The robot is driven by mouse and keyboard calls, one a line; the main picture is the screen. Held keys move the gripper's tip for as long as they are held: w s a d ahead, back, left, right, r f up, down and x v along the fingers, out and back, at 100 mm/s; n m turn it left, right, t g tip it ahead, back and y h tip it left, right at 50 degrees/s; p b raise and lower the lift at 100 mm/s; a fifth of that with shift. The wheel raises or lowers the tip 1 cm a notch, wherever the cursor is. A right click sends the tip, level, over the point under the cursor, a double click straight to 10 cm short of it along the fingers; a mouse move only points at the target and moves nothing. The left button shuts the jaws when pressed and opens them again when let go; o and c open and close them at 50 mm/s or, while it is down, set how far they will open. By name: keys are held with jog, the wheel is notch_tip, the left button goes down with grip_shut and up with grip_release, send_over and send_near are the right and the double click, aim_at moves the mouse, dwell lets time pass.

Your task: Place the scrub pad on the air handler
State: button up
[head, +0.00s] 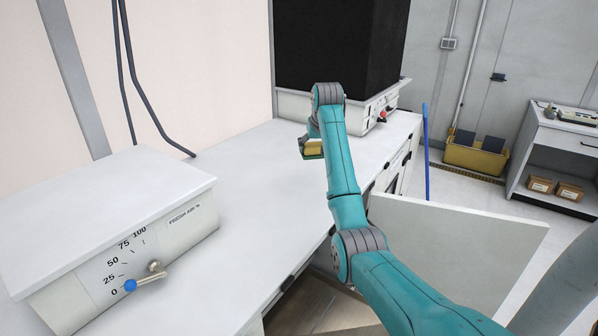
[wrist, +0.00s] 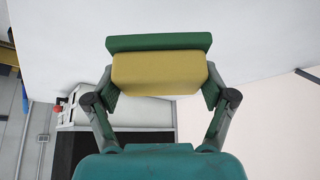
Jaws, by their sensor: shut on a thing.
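The scrub pad (head: 313,149) is a yellow block with a green layer. My gripper (head: 308,142) is shut on it, above the white counter. In the wrist view the pad (wrist: 160,72) sits between the two fingers of my gripper (wrist: 162,88). A white box with a 0 to 100 dial and a blue-tipped lever (head: 120,235) stands at the near left of the counter; its label, hard to read, may mark it as the air handler. Its flat top is bare. My gripper is apart from it, farther back and to the right.
A tall black block (head: 335,45) stands on a white base with a red knob (head: 383,116) at the counter's far end. The white counter (head: 260,185) is clear between. An open panel (head: 460,240) juts out at right. Dark cables (head: 140,90) hang by the wall.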

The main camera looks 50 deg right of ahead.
aim_at(311, 179)
jog(key=shift+w+a+f, duration=0.1)
jog(key=shift+w, duration=0.15)
jog(key=shift+w+f, duration=0.1)
jog(key=shift+f, duration=0.2)
notch_tip(311, 179, down, 9)
jog(key=shift+a+f, duration=0.1)
jog(key=shift+f, duration=0.15)
jog(key=o, duration=1.2)
jog(key=shift+a+r, duration=0.15)
jog(key=shift+r, duration=0.45)
jog(key=v, duration=1.1)
